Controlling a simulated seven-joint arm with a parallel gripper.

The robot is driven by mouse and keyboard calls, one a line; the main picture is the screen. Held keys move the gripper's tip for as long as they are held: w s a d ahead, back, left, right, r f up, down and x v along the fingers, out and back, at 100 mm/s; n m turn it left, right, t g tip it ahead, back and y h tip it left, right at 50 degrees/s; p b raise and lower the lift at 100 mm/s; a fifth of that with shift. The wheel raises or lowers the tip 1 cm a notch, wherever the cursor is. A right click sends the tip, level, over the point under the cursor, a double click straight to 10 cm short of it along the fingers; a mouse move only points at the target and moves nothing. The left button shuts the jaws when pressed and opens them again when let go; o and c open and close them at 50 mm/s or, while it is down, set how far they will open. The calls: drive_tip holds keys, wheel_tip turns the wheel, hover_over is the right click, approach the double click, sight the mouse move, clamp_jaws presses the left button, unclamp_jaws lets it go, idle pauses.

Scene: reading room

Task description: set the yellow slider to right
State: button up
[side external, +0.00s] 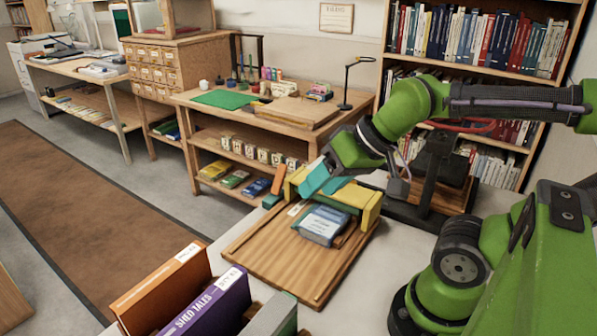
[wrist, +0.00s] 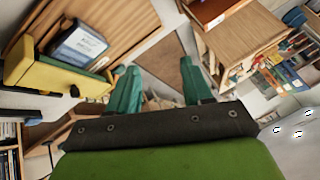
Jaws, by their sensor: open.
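The yellow slider (side external: 370,207) is a yellow bar with raised ends. It spans the wooden board (side external: 272,262) near its far end in the side view. In the wrist view the yellow slider (wrist: 38,74) shows at the left, beside the left finger. My gripper (side external: 325,182) has teal fingers and hangs close over the middle of the slider in the side view, partly hiding it. In the wrist view my gripper (wrist: 158,80) is open with nothing held between the fingers. I cannot tell whether a finger touches the slider.
A blue-and-white book (side external: 323,225) lies on the board in front of the slider. Upright books, one purple (side external: 207,312), stand at the near edge. A black stand (side external: 432,165) is at the right. A wooden workbench (side external: 222,105) with shelves stands behind.

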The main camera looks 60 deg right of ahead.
drive_tip(key=shift+d, duration=0.1)
drive_tip(key=w+d+r+m+g+y, duration=0.1)
drive_tip(key=w+d+m+g, duration=0.15)
drive_tip(key=d+m, duration=1.05)
drive_tip(key=w+d+r+m+g, duration=0.1)
drive_tip(key=w+d+m+g, duration=0.15)
drive_tip(key=d+m, duration=1)
drive_tip(key=w+f, duration=0.1)
drive_tip(key=f, duration=0.4)
drive_tip(key=w+a+f+n, duration=0.1)
drive_tip(key=w+f, duration=0.1)
drive_tip(key=f, duration=0.3)
drive_tip(key=w+a+f+n+t, duration=0.1)
drive_tip(key=f, duration=0.4)
drive_tip(key=shift+w+n, duration=0.25)
clamp_jaws()
